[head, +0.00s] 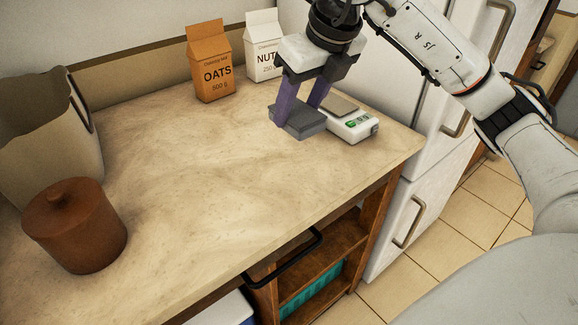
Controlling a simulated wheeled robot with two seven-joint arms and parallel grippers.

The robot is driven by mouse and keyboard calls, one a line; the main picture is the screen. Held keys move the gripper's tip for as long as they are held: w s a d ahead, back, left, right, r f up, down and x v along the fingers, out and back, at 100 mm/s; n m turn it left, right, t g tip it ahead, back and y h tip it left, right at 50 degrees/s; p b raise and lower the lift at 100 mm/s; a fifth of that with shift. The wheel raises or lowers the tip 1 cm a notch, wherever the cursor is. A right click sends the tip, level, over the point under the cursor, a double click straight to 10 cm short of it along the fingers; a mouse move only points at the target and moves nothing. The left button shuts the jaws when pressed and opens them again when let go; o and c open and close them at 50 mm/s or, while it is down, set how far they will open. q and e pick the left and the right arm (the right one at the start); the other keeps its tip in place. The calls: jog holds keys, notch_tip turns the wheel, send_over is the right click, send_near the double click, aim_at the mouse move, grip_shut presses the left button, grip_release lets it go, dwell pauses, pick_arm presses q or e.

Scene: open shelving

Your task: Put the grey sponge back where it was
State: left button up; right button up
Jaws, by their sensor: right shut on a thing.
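The grey sponge (301,125) is a flat grey block between the purple fingers of my right gripper (300,113). My right gripper is shut on it, at the back right of the countertop. The sponge is just left of a white scale and partly overlaps it in the picture. I cannot tell whether the sponge touches the counter. My left gripper is not in the head view.
The white kitchen scale (362,127) stands beside the sponge. An orange oats carton (212,72) and a white nuts carton (262,48) stand behind. A brown lidded pot (76,232) and a beige container (45,135) are at left. The counter's middle (200,170) is clear.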

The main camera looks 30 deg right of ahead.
aim_at(312, 124)
notch_tip(312, 124, down, 10)
jog(key=shift+s+r+b, duration=0.1)
jog(key=shift+b, duration=0.3)
jog(key=o, duration=1)
jog(key=p+v, duration=0.1)
jog(key=v, duration=1.1)
